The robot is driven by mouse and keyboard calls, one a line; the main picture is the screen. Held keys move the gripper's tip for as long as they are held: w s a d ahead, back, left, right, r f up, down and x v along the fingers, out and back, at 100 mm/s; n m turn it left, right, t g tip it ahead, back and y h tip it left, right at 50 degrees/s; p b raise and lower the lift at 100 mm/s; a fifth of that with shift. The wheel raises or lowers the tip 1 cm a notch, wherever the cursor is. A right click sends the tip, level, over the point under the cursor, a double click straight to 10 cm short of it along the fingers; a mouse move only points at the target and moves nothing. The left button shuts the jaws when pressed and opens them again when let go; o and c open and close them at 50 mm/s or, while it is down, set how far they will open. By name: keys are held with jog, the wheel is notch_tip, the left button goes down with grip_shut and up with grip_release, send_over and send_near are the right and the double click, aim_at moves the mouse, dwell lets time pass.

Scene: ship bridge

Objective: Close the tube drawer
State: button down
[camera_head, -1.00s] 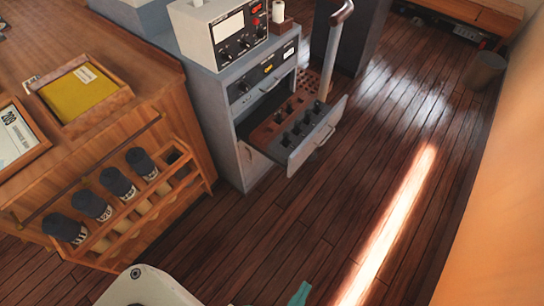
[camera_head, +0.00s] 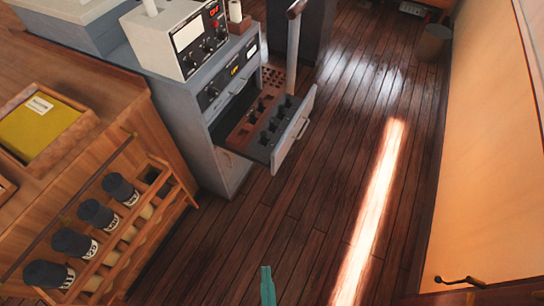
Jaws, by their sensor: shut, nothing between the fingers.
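The tube drawer (camera_head: 291,131) is pulled out of the grey cabinet (camera_head: 181,130) and stands open. Its grey front has a light handle (camera_head: 302,127). Part of my gripper (camera_head: 267,286), a teal finger shape, shows at the bottom edge, over the floor and well short of the drawer. It is shut and holds nothing. The rest of my gripper and arm is out of view.
A wooden rack (camera_head: 133,232) with several dark-capped rolls stands at the left. A grey post with a brown top (camera_head: 293,45) rises behind the drawer. An orange wall (camera_head: 490,150) stands at the right. The floor (camera_head: 330,190) before the drawer is clear.

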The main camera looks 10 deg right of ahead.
jog(key=w+d+f+m+t+h, duration=0.1)
jog(key=w+d+f+m, duration=0.1)
jog(key=w+f+m, duration=0.4)
jog(key=w+d+f+m+t+h, duration=0.1)
jog(key=w+d+f+m, duration=0.3)
jog(key=w, duration=0.4)
jog(key=w+d+f+m+h, duration=0.2)
jog(key=w+m, duration=0.3)
jog(key=w, duration=1)
jog(key=w+d+f+m+h, duration=0.2)
jog(key=w+m, duration=0.4)
jog(key=w, duration=1)
jog(key=shift+d+f, duration=0.75)
jog(key=shift+d, duration=0.3)
jog(key=shift+w, duration=0.15)
